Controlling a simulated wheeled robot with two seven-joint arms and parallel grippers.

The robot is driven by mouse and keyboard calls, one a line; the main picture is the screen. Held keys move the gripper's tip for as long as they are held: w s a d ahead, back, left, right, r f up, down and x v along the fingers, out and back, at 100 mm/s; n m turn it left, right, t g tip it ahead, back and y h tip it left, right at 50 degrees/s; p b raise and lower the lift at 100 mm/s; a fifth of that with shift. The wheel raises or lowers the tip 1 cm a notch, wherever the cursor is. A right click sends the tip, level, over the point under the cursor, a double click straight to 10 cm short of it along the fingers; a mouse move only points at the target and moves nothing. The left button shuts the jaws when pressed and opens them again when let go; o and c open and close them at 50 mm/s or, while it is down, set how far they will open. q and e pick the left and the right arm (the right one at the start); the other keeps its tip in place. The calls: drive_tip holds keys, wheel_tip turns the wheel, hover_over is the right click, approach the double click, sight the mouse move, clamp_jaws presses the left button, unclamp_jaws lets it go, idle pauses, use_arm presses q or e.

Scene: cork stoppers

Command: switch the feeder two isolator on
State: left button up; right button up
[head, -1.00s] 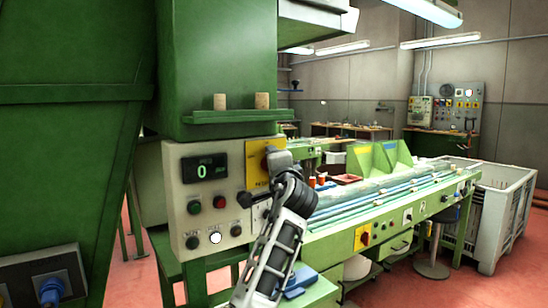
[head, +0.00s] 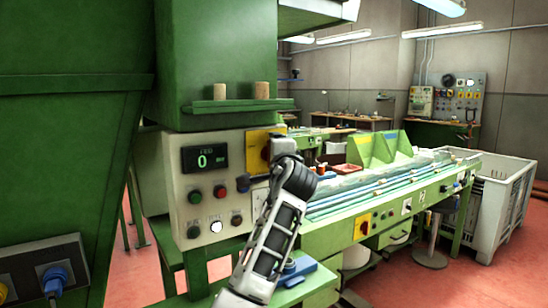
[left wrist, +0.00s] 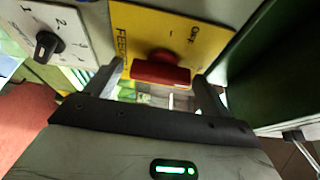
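The feeder two isolator is a yellow plate (head: 258,139) on the upper right of the pale control panel in the head view, partly hidden by my left arm. In the left wrist view the yellow plate (left wrist: 208,45) carries a red handle (left wrist: 160,72), with "FEEDER" and "OFF" lettering partly readable. My left gripper (left wrist: 160,78) is open, one finger on each side of the red handle, with gaps between. In the head view my left gripper (head: 270,150) is at the plate, its fingers mostly hidden. My right gripper is not in view.
A black selector knob (left wrist: 46,45) on a white plate sits beside the isolator. The panel (head: 180,185) also has a display reading 0 (head: 203,158) and several buttons. A green shelf (head: 235,106) with two corks is above. A conveyor bench (head: 345,235) extends right.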

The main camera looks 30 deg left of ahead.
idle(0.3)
use_arm(q)
drive_tip(key=b+v, duration=0.3)
drive_tip(key=v, duration=1.3)
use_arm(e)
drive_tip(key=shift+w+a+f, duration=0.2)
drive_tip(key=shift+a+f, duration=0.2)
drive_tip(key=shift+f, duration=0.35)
use_arm(q)
drive_tip(key=shift+r, duration=0.1)
drive_tip(key=d+f+h, duration=0.2)
drive_tip(key=f+h, duration=0.1)
drive_tip(key=f, duration=0.7)
drive_tip(key=d+f+m+t+h, duration=0.1)
drive_tip(key=d+f+h, duration=0.2)
drive_tip(key=f, duration=0.6)
drive_tip(key=d+f+h, duration=0.2)
drive_tip(key=f+h, duration=0.1)
drive_tip(key=f, duration=0.7)
drive_tip(key=s+d+f+n+g+h, duration=0.1)
drive_tip(key=s+d+f+n+h, duration=0.2)
drive_tip(key=s+f, duration=0.7)
drive_tip(key=s+d+f+n+g+h, duration=0.2)
drive_tip(key=s+d+f+n+h, duration=0.1)
drive_tip(key=s+f, duration=0.8)
drive_tip(key=shift+s+d+n+g+h, duration=0.25)
drive_tip(key=shift+s+n+g+h, duration=0.05)
drive_tip(key=shift+s+n, duration=0.5)
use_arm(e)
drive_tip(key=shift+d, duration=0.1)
